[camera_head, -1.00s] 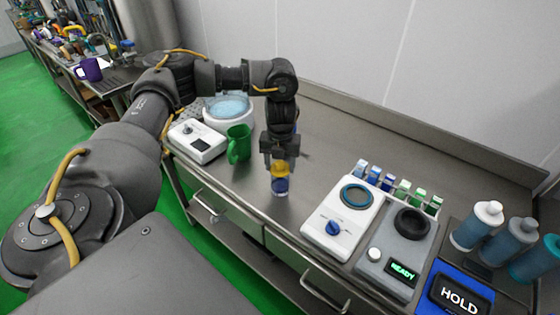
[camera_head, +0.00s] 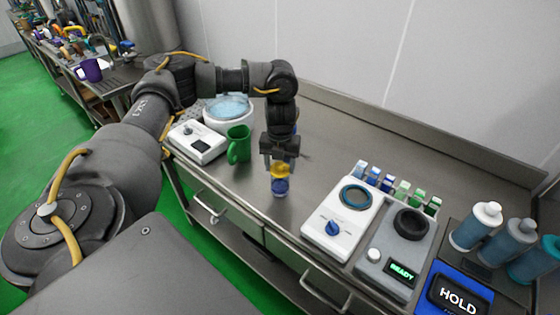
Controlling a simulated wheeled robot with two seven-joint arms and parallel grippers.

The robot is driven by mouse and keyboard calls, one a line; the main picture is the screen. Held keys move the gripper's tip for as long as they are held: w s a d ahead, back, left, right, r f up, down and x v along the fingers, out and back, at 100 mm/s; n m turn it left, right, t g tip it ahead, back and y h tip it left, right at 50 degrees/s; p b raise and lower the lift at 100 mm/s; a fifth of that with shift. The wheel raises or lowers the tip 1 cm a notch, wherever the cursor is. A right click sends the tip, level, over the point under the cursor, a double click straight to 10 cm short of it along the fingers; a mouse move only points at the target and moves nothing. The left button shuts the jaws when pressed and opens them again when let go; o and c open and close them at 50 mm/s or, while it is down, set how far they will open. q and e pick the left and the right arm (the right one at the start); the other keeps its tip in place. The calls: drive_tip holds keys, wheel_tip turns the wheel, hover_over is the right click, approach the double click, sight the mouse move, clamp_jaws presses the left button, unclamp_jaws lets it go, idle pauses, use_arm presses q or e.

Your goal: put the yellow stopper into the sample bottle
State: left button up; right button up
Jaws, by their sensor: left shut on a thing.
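The yellow stopper (camera_head: 281,170) is between the fingers of my left gripper (camera_head: 280,161), which points straight down and is shut on it. The sample bottle (camera_head: 280,187), small with a dark blue lower part, stands on the steel bench directly below the stopper. The stopper is at the bottle's top; I cannot tell whether it is inside the mouth or just on it. My right gripper is not in view.
A green mug (camera_head: 238,144) and a white device (camera_head: 197,142) stand left of the bottle. A white device with a blue knob (camera_head: 340,215) and a grey device reading READY (camera_head: 397,245) are on the right. Small vials (camera_head: 402,191) stand behind them. Bench behind the gripper is clear.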

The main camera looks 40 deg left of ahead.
use_arm(q)
drive_tip(key=shift+r+p, duration=0.1)
drive_tip(key=shift+p, duration=0.2)
idle(0.9)
drive_tip(key=shift+f, duration=0.2)
drive_tip(key=shift+p, duration=0.4)
idle(0.4)
drive_tip(key=o, duration=1.6)
drive_tip(key=shift+r, duration=0.1)
wheel_tip(320, 180, up, 7)
drive_tip(key=p, duration=0.8)
